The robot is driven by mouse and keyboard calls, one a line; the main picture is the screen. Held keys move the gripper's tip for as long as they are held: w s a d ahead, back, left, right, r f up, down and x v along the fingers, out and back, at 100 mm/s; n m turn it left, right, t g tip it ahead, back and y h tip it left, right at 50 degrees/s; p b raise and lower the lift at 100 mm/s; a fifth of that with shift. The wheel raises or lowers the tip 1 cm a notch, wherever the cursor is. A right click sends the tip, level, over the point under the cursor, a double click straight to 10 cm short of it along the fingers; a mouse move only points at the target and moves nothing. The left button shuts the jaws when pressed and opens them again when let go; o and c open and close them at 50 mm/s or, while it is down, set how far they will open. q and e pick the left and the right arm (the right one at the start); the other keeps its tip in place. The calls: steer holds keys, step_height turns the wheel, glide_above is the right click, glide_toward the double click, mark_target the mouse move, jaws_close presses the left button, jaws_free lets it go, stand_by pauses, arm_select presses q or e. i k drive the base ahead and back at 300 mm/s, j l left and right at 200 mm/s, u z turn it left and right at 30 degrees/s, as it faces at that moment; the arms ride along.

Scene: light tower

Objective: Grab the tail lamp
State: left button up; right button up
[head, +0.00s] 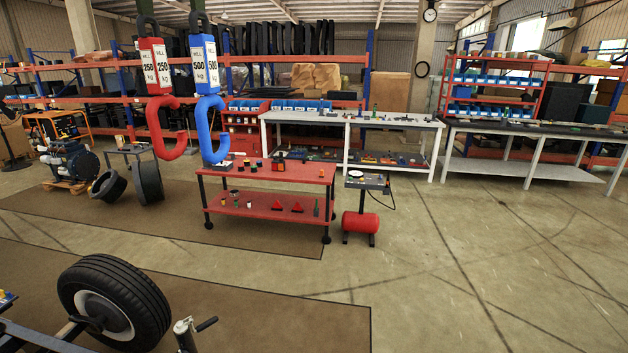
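A red work table (265,172) on wheels stands in the middle distance, with a lower shelf (250,208). Two small red triangular pieces lie on that shelf, a left one (278,207) and a right one (297,207); they may be tail lamps, but they are too small to tell. A dark and red item (279,164) and several small items stand on the top; I cannot tell whether a lamp is among them. Neither of my grippers is in view.
A wheel (115,302) and a metal crank post (188,335) are close at the lower left. Red (155,85) and blue (207,85) hooks hang left of the table. A red tank stand (360,222) is beside it. Open floor (450,270) lies to the right.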

mark_target(277, 166)
steer(key=i+l, duration=0.1)
steer(key=i, duration=0.4)
steer(key=i+l+u, duration=0.1)
steer(key=i, duration=0.4)
steer(key=i+l, duration=0.15)
steer(key=i, duration=0.3)
steer(key=i+l+u, duration=0.1)
steer(key=i, duration=0.4)
steer(key=i+l, duration=0.2)
steer(key=i, duration=0.3)
steer(key=i+l+u, duration=0.15)
steer(key=i, duration=0.3)
